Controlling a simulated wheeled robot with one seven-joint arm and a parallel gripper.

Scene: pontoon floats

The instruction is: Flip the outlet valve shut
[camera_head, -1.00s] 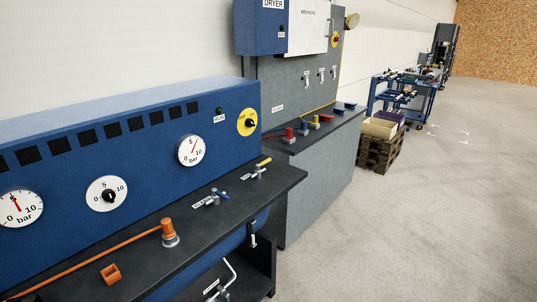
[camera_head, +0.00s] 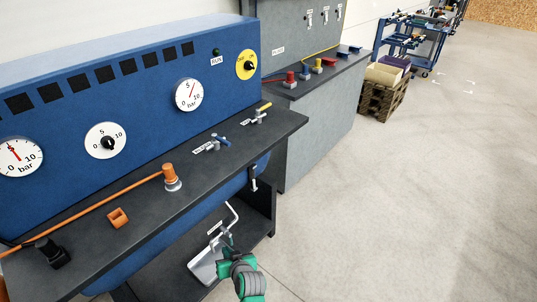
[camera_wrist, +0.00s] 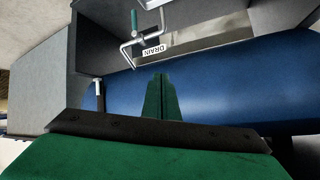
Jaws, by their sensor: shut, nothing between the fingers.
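Two small valves stand on the dark bench top in the head view. One has a blue handle (camera_head: 219,139) and the other a yellow handle (camera_head: 263,107). Their labels are too small to read, so I cannot tell which is the outlet valve. My gripper (camera_head: 226,241) is low in front of the bench, below the top and away from both valves. In the wrist view its green fingers (camera_wrist: 160,96) are shut together and empty. A bent white pipe (camera_wrist: 128,54) with a label reading DRAIN (camera_wrist: 152,49) lies beyond the fingertips there.
A blue tank (camera_wrist: 225,85) lies under the bench. The floor at right (camera_head: 400,210) is clear.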

